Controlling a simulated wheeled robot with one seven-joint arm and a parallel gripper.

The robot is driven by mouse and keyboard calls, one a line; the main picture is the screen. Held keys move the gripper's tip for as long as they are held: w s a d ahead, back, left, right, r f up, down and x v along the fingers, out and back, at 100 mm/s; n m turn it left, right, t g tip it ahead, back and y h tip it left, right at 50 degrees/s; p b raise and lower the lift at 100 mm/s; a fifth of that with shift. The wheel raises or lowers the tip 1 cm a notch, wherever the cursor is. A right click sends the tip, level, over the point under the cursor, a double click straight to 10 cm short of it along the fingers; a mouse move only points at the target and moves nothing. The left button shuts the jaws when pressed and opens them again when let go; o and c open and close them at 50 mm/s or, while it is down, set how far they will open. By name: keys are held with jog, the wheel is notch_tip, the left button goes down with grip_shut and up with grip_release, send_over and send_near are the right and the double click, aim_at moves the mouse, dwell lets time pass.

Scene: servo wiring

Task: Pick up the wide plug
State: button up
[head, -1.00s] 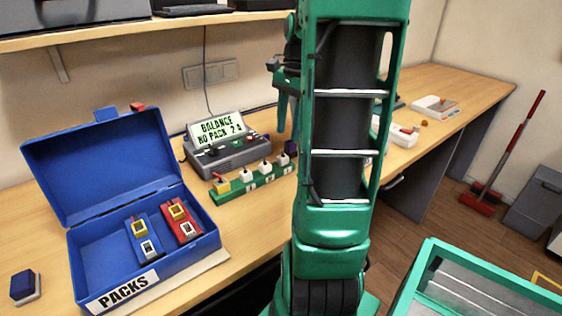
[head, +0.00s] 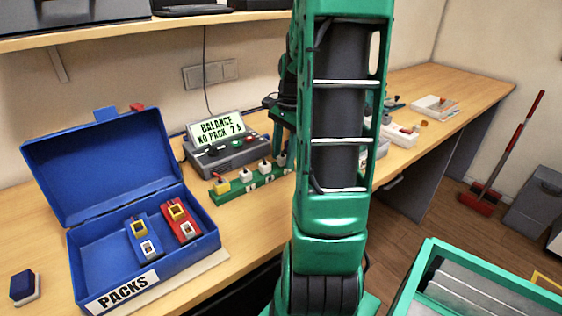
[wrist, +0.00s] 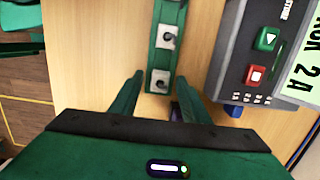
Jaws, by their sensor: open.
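A green strip (head: 250,186) lies on the bench in front of the charger. I cannot tell for sure which plug is the wide one. In the wrist view, my gripper (wrist: 161,76) is open, its green fingers on either side of the strip's end. A white plug (wrist: 160,81) shows between the fingertips. A dark purple piece (wrist: 176,112) shows partly behind the gripper's body. In the head view, my arm hides the fingertips and the strip's right end.
The grey charger (head: 228,152) reads "BALANCE NO PACK 2 A" and stands close behind the strip. An open blue case (head: 95,266) marked PACKS holds a blue pack (head: 143,238) and a red pack (head: 181,222). Bare bench lies in front of the strip.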

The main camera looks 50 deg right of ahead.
aim_at(280, 157)
jog(key=shift+c, duration=0.3)
grip_shut()
jog(key=shift+r, duration=0.1)
jog(key=shift+r, duration=0.5)
jog(key=r, duration=0.3)
jog(key=shift+a+r, duration=0.25)
jog(key=shift+a, duration=0.05)
jog(key=a+r, duration=0.6)
jog(key=a, duration=0.5)
jog(key=shift+w+r, duration=0.2)
